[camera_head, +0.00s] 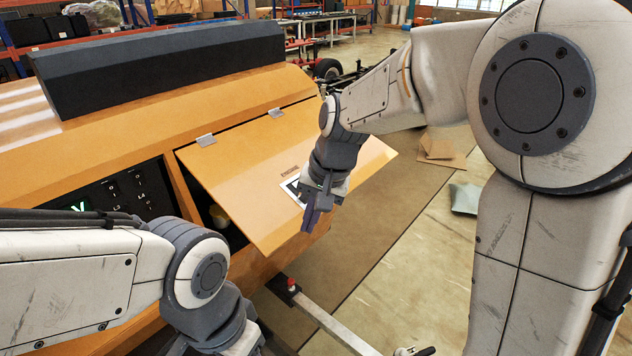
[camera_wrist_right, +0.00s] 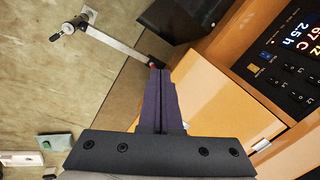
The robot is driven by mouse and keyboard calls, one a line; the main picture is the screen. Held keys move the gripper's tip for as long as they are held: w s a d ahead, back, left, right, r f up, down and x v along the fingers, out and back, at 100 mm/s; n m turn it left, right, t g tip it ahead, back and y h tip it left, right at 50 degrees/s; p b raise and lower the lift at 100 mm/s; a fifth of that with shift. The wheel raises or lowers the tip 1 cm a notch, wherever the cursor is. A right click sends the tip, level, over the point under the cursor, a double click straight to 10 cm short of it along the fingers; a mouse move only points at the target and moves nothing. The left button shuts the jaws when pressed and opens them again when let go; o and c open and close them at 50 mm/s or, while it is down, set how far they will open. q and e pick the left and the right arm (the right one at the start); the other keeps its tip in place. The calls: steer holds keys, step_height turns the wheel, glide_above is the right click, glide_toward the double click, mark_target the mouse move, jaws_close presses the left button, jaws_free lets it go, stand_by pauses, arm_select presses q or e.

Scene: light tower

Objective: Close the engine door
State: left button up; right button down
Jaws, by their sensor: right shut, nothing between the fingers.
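The engine door (camera_head: 265,165) is an orange panel hinged along its top edge on the orange light tower body. It stands partly open, tilted outward, with a dark gap under its left side. My right gripper (camera_head: 313,218) is shut and empty, in front of the door's outer face near its lower right part. Whether it touches the door I cannot tell. In the right wrist view the closed fingers (camera_wrist_right: 160,85) point along the door (camera_wrist_right: 225,110). My left arm comes in at the lower left; its fingers are cut off by the bottom edge.
A control panel (camera_head: 125,195) with lit displays is left of the door. A metal tow bar (camera_head: 325,322) sticks out low in front. A dark grey box (camera_head: 165,62) lies on top of the tower. Cardboard pieces (camera_head: 440,150) and a grey-green bag (camera_head: 465,198) lie on the floor at right.

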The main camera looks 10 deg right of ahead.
steer(key=w+d+r+m+t+p, duration=0.1)
steer(key=w+d+r+m+p, duration=0.15)
steer(key=w+d+m, duration=0.6)
arm_select(q)
step_height(320, 180, up, 7)
steer(key=p, duration=0.3)
arm_select(e)
steer(key=w+a+f+n, duration=0.1)
steer(key=w+f, duration=0.2)
steer(key=f, duration=0.3)
steer(key=w+a+f+n, duration=0.1)
steer(key=w+f, duration=0.2)
steer(key=f, duration=0.3)
steer(key=shift+w+t, duration=0.25)
steer(key=shift+t, duration=0.05)
arm_select(q)
steer(key=shift+a, duration=0.15)
arm_select(e)
steer(key=shift+n, duration=0.25)
arm_select(q)
steer(key=shift+f, duration=0.15)
arm_select(e)
steer(key=shift+f, duration=0.15)
